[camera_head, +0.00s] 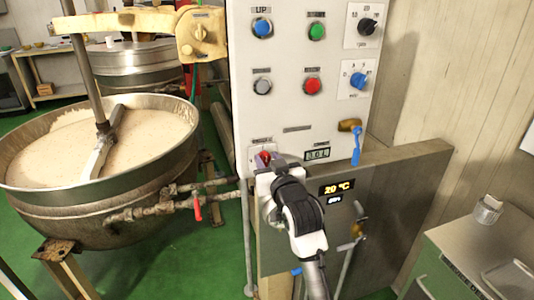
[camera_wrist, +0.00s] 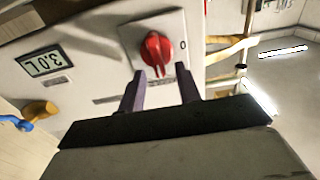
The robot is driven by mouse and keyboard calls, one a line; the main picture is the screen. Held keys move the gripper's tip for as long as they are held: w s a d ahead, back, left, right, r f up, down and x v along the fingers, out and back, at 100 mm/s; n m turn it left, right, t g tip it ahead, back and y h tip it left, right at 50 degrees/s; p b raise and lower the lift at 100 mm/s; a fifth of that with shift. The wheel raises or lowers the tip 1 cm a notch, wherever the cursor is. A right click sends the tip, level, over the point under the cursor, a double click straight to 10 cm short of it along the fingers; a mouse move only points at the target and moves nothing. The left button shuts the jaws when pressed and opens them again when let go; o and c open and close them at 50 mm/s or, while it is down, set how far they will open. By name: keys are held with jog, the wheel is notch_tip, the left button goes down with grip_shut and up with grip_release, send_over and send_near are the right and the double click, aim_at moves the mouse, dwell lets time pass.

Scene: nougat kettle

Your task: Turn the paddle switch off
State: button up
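The paddle switch is a red rotary knob on a pale square plate, low on the white control panel. In the wrist view the red paddle (camera_wrist: 155,52) stands nearly upright in the picture, with a "0" mark to its right on the plate. In the head view the red paddle (camera_head: 265,158) shows only partly, behind my gripper (camera_head: 271,165). In the wrist view my gripper (camera_wrist: 160,73) is open, its two dark fingers apart and pointing at the plate. The paddle lies ahead, between the lines of the fingers. I cannot tell whether either finger touches it.
The control panel (camera_head: 292,100) carries several buttons and dials above the switch. A blue-handled valve (camera_head: 356,150) and a display (camera_head: 317,154) are to the right. A large kettle (camera_head: 80,195) with pipes stands left. A metal cabinet (camera_head: 490,245) is at right.

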jog(key=shift+w+a, duration=0.2)
jog(key=shift+w, duration=0.4)
grip_shut()
jog(key=shift+f+b, duration=0.1)
jog(key=shift+b, duration=0.2)
jog(key=n+b, duration=0.2)
jog(key=b, duration=0.1)
jog(key=shift+s+a+f+n, duration=0.1)
jog(key=shift+a+f+n, duration=0.15)
jog(key=shift+n, duration=0.15)
jog(key=n+b, duration=0.4)
jog(key=n, duration=0.1)
jog(key=a+f+n+b, duration=0.1)
jog(key=n+b, duration=0.8)
jog(key=n, duration=0.1)
jog(key=shift+s+a+f+b, duration=0.15)
jog(key=shift+s+a+b, duration=0.05)
jog(key=shift+b, duration=0.15)
